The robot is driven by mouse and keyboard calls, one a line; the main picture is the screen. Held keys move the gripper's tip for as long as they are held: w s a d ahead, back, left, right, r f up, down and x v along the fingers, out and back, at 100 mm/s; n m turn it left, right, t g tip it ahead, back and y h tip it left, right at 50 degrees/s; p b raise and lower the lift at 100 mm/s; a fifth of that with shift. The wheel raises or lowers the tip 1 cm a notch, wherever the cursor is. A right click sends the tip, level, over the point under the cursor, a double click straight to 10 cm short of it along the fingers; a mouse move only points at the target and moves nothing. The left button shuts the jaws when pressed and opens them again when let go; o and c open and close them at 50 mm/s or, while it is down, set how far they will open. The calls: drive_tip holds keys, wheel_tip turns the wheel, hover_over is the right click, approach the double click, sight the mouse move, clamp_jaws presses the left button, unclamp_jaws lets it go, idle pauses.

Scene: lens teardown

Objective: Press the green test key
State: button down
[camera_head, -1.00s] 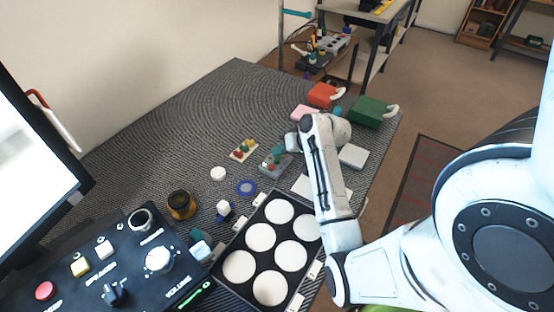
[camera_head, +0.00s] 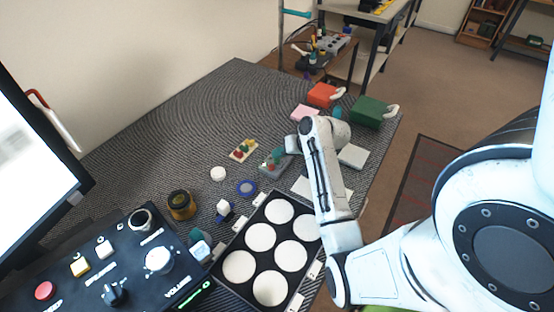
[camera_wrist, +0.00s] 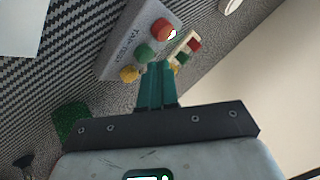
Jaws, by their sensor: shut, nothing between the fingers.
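A grey test box (camera_head: 273,170) lies on the dark woven mat, partly covered by my gripper in the head view. In the wrist view the box (camera_wrist: 122,52) carries a red key (camera_wrist: 161,29), a green key (camera_wrist: 143,53) and a yellow key (camera_wrist: 129,74) in a row. My gripper (camera_wrist: 157,66) is shut and empty, its teal fingers side by side. Its tips appear just beside the green key, near the box's edge. Whether they touch the box or hang above it I cannot tell. The gripper also shows in the head view (camera_head: 277,155).
A small cream board (camera_head: 243,150) with coloured buttons lies close beside the box. Red (camera_head: 321,95) and green (camera_head: 368,112) blocks lie farther back.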

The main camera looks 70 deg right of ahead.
sight(280, 160)
drive_tip(key=shift+f, duration=0.4)
idle(0.4)
idle(0.4)
drive_tip(key=shift+r+p, duration=0.8)
drive_tip(key=shift+r, duration=0.05)
wheel_tip(280, 160, up, 5)
drive_tip(key=p, duration=0.5)
drive_tip(key=shift+a, duration=0.1)
idle(0.6)
